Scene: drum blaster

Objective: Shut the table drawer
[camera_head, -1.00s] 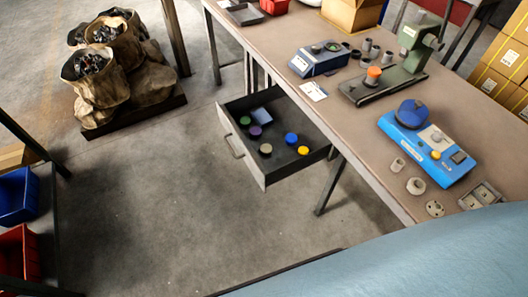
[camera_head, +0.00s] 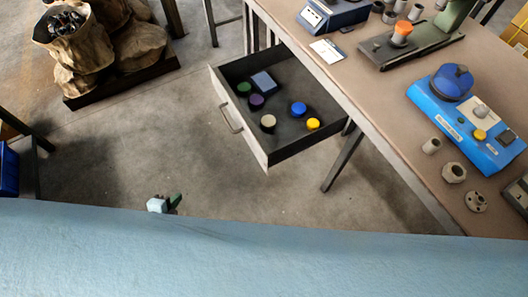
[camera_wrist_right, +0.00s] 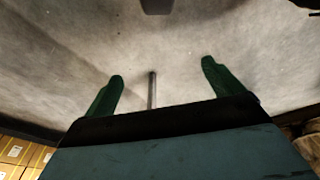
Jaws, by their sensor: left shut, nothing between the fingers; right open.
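The table drawer (camera_head: 256,150) is pulled out from under the brown table (camera_head: 385,140) and stands open. Its pale front panel carries a bar handle (camera_head: 229,118). Inside lie several round coloured pieces and a blue-grey block (camera_head: 264,83). My left gripper (camera_head: 176,200) shows small at the lower left, below and apart from the drawer in the picture; it is shut and empty. My right gripper (camera_wrist_right: 162,69) shows only in the right wrist view, its green fingers spread wide with nothing held, over grey floor.
The tabletop bears a blue device (camera_head: 465,115), a green press-like tool (camera_head: 410,40) and several small metal parts. A table leg (camera_head: 342,160) stands beside the drawer. Sacks (camera_head: 100,40) sit on a dark pallet at upper left. Floor in front of the drawer is clear.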

